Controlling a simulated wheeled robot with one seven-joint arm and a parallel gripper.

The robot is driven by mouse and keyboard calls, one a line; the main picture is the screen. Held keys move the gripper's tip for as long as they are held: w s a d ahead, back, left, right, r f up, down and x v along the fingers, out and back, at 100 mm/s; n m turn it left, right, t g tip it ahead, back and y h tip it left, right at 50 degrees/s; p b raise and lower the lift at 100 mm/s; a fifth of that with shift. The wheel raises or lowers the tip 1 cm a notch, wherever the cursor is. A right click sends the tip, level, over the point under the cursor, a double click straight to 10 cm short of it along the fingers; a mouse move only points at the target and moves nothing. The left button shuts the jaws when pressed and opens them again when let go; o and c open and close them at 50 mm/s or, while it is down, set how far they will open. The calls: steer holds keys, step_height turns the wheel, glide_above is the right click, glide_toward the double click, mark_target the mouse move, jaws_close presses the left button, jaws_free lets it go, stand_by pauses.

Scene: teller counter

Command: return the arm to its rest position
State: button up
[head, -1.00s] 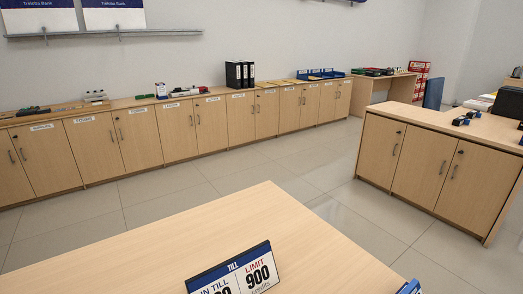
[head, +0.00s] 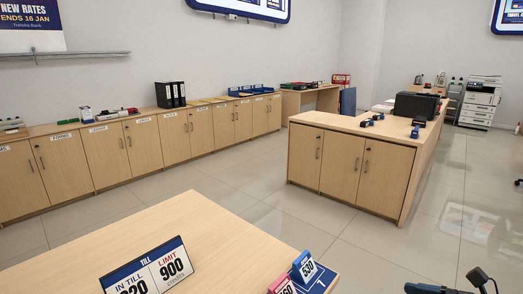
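My gripper cannot be made out in the head view. A dark shape (head: 478,279) and a blue-black one (head: 425,288) rise at the bottom right edge. They are cut off by the frame, and I cannot tell what they are.
The near wooden table (head: 190,228) holds a till sign (head: 150,268), a pink tag (head: 283,285) and a blue tag (head: 304,268). A counter (head: 340,168) with a black machine (head: 416,104) stands right. Low cabinets (head: 105,156) line the wall. Clear floor (head: 245,192) lies between.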

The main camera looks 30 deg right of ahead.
steer(key=s+a+f+n+g+h, duration=0.3)
steer(key=s+a+f+n+h, duration=0.2)
steer(key=s+a+f+n, duration=0.55)
steer(key=s+a+r+n+t, duration=0.2)
steer(key=s+a+r+n, duration=0.2)
steer(key=a+r+n, duration=0.3)
steer(key=s+a+r+n+t, duration=0.3)
steer(key=s+a+r+n, duration=0.2)
steer(key=r+n, duration=0.5)
steer(key=a+n, duration=0.1)
steer(key=n, duration=0.2)
steer(key=shift+s+a+n, duration=0.15)
steer(key=shift+a+n, duration=0.2)
